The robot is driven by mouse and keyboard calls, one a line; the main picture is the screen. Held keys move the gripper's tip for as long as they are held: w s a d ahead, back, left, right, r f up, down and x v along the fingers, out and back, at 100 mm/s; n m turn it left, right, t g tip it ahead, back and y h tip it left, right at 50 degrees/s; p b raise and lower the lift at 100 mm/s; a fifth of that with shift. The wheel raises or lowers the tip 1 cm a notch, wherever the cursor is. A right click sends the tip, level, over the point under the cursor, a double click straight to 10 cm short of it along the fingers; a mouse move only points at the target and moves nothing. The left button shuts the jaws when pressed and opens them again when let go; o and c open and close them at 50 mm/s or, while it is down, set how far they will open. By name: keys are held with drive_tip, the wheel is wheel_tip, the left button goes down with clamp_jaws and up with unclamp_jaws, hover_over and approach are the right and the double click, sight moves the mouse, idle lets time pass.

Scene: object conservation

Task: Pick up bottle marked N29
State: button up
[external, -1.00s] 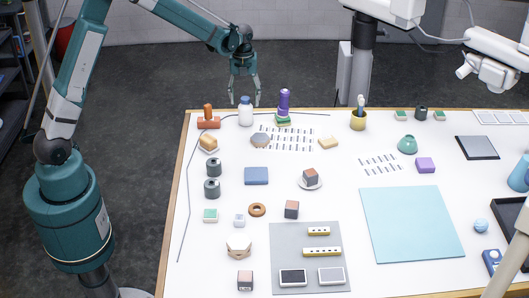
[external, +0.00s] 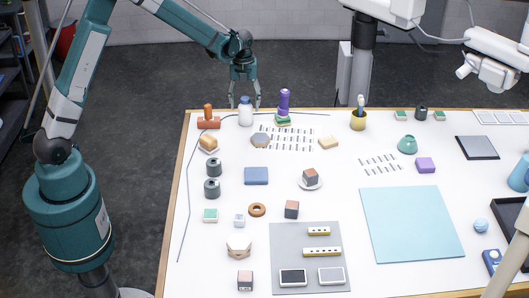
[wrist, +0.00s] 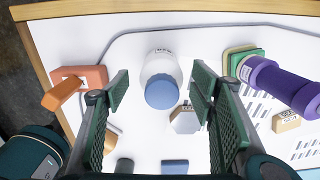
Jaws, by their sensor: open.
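The bottle (external: 245,114) is white with a blue cap and stands upright near the table's far left edge. In the wrist view the bottle (wrist: 161,75) shows from above, with dark marking on its far side that is too small to read. My gripper (external: 245,106) is open and at the bottle in the external view. In the wrist view its two green-padded fingers (wrist: 160,93) are spread, with the blue cap lying between and slightly beyond them. The fingers look apart from the bottle on both sides.
An orange block with a handle (wrist: 75,85) stands left of the bottle. A purple cylinder (wrist: 280,82) on a green-edged block is to the right. A grey hexagonal piece (external: 260,140) lies just nearer. A thin grey cable (external: 188,200) runs along the table's left and far sides.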

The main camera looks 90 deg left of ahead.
sight(246, 113)
drive_tip(key=shift+f, duration=0.1)
drive_tip(key=shift+w+f+p, duration=0.1)
drive_tip(key=shift+f+p, duration=0.4)
drive_tip(key=shift+f, duration=2)
drive_tip(key=c, duration=1)
